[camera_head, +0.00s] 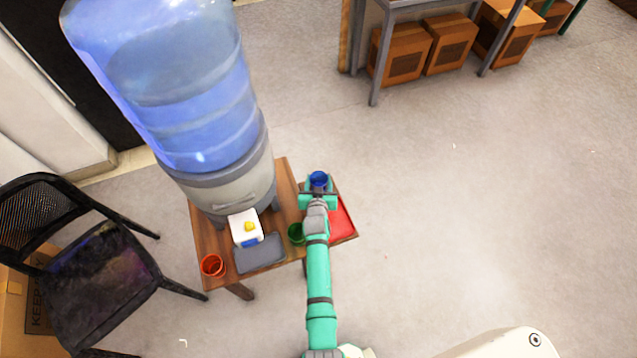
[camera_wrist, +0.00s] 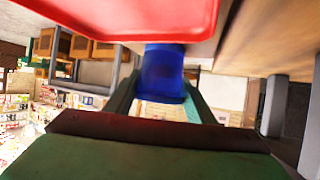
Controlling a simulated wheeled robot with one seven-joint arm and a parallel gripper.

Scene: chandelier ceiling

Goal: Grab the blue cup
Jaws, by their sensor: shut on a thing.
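The blue cup (camera_head: 318,180) is at the far right end of the small wooden table in the head view, between the fingers of my gripper (camera_head: 318,188). In the wrist view the blue cup (camera_wrist: 163,75) sits between the two green fingers of my gripper (camera_wrist: 160,98), which is shut on it. The cup's upper part in the wrist view is partly covered by the red tray (camera_wrist: 130,15). Whether the cup touches the table cannot be told.
The red tray (camera_head: 342,222) lies under my arm at the table's right. A large water dispenser (camera_head: 180,90) rises behind. Open floor lies right.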

